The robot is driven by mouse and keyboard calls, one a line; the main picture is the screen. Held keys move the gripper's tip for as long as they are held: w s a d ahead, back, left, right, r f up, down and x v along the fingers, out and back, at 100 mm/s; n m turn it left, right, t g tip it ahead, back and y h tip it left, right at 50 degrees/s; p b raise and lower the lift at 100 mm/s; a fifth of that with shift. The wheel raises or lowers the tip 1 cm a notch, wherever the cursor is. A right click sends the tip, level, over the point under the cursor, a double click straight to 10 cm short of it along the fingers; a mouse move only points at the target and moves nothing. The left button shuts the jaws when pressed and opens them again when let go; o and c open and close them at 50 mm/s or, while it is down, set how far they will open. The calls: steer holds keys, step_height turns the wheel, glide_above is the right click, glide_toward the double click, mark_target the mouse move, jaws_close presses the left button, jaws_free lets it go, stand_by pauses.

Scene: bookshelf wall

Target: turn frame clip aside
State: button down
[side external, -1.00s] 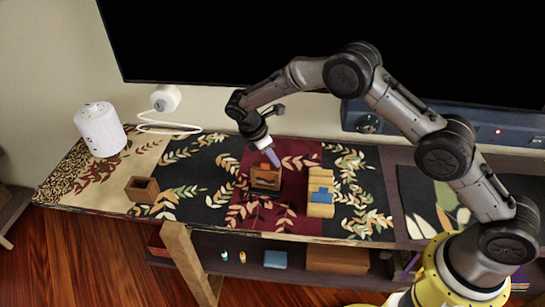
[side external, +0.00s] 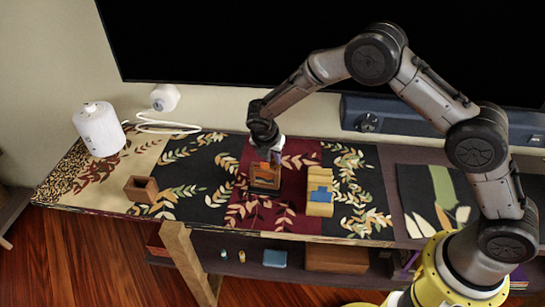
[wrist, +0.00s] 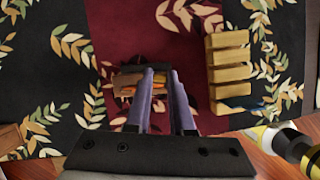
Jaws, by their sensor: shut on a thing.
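A small wooden frame (side external: 266,178) with a brown rim and dark inside stands on the dark red band of the table runner. It also shows in the wrist view (wrist: 128,83), with brown and orange parts, partly covered by my fingers. My gripper (side external: 273,160) points down at the frame's top edge. In the wrist view my gripper (wrist: 160,72) has its two purple fingers a little apart, with a small dark piece at the tips. It is shut on this piece, seemingly the frame clip; the fingers hide most of it.
A yellow slotted block (side external: 319,195) with a blue piece stands to the right of the frame. A small open brown box (side external: 141,189) and a white cylinder (side external: 99,129) are to the left. A black screen (side external: 250,40) rises behind.

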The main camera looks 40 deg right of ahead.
stand_by(0.4)
steer(key=c, duration=0.8)
jaws_free()
steer(key=v, duration=1.4)
steer(key=shift+d, duration=0.2)
steer(key=shift+c, duration=0.2)
